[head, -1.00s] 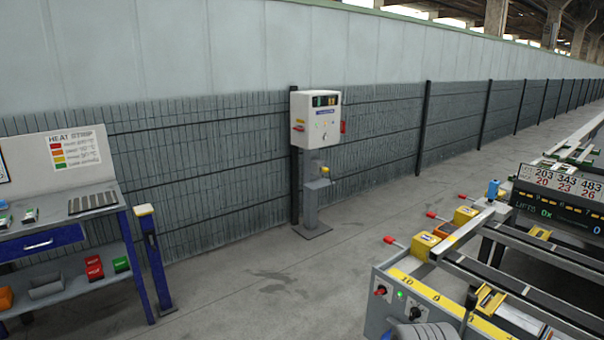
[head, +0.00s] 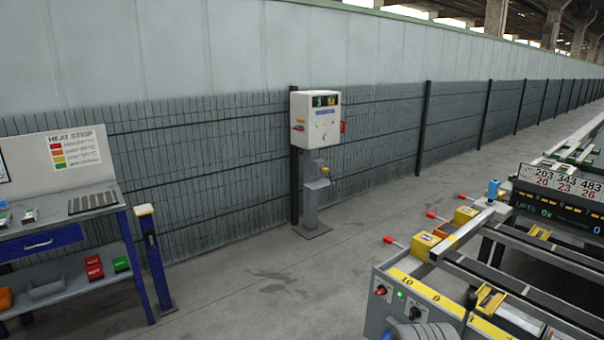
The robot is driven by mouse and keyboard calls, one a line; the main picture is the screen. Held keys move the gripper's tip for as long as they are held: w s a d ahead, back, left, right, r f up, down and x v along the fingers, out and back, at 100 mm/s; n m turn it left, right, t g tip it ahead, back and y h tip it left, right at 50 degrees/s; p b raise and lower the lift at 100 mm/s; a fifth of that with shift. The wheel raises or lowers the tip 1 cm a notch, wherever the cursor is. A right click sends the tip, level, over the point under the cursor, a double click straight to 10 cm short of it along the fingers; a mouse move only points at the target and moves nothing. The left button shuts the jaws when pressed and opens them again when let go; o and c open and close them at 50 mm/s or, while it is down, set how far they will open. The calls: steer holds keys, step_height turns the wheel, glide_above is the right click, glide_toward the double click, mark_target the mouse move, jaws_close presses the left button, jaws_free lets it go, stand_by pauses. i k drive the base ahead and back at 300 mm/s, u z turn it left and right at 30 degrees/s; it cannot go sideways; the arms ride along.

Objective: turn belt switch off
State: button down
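The runout table's grey end panel (head: 373,317) is at the lower right. It carries a red-knobbed switch (head: 380,290), a small lit green lamp (head: 400,294) and a black knob (head: 415,313). No label saying which one is the belt switch is readable. The exact position of each switch is too small to tell. A rounded grey part of my arm shows at the bottom edge, just in front of the panel below the black knob. My gripper is not in view.
A white control box (head: 315,122) on a grey post stands by the fence. A workbench (head: 62,215) with a blue drawer is at left, beside a blue post (head: 155,262). Red handles (head: 394,241) stick out from the table's side. The floor (head: 260,280) between is clear.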

mark_target(383, 289)
steer(key=u, duration=0.8)
steer(key=i, duration=0.7)
steer(key=z, duration=0.2)
